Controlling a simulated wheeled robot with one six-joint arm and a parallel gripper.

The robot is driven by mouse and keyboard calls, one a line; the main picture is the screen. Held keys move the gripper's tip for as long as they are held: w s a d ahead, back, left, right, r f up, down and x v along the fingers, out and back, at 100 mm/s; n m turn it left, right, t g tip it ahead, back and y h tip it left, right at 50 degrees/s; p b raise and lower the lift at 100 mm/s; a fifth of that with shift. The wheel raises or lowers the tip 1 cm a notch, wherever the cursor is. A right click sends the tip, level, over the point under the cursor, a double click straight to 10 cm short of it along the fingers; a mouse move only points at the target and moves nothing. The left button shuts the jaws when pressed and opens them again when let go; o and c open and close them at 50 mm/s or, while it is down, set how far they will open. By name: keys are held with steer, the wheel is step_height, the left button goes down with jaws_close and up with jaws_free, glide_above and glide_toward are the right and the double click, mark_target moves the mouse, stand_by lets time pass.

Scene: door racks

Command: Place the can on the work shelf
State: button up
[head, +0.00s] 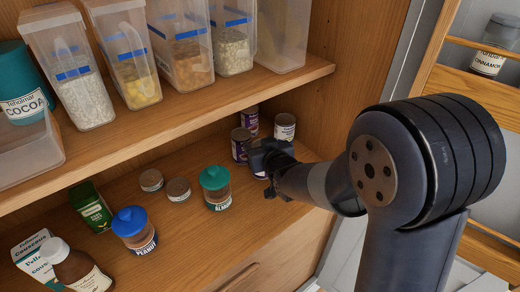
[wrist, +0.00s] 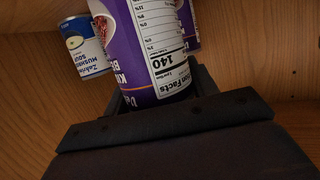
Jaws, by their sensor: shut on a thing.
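My gripper (wrist: 155,100) is shut on a purple can (wrist: 155,45) with a bean label and a nutrition panel. The label reads upside down in the wrist view. In the head view my gripper (head: 262,158) is low over the lower shelf board (head: 200,245), at the right end of the cabinet. Purple cans (head: 240,146) stand at its tips and behind; my gripper partly hides this spot, and I cannot tell there which can is held. Whether the held can touches the board is unclear.
A mushroom soup can (wrist: 82,45) and another purple can (wrist: 193,25) are close by. A green-lidded jar (head: 215,188), two short tins (head: 178,190) and a blue-lidded jar (head: 134,230) stand to the left. The upper shelf (head: 190,102) holds clear bins above.

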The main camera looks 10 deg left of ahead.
steer(key=shift+f, duration=0.9)
steer(key=shift+f, duration=0.2)
steer(key=o, duration=1.2)
steer(key=shift+r, duration=0.1)
steer(key=shift+r, duration=0.2)
steer(key=shift+s+d, duration=0.2)
steer(key=shift+s, duration=0.15)
steer(key=b+v, duration=0.1)
steer(key=v, duration=1)
steer(key=shift+s+r+b, duration=0.1)
steer(key=shift+b, duration=0.25)
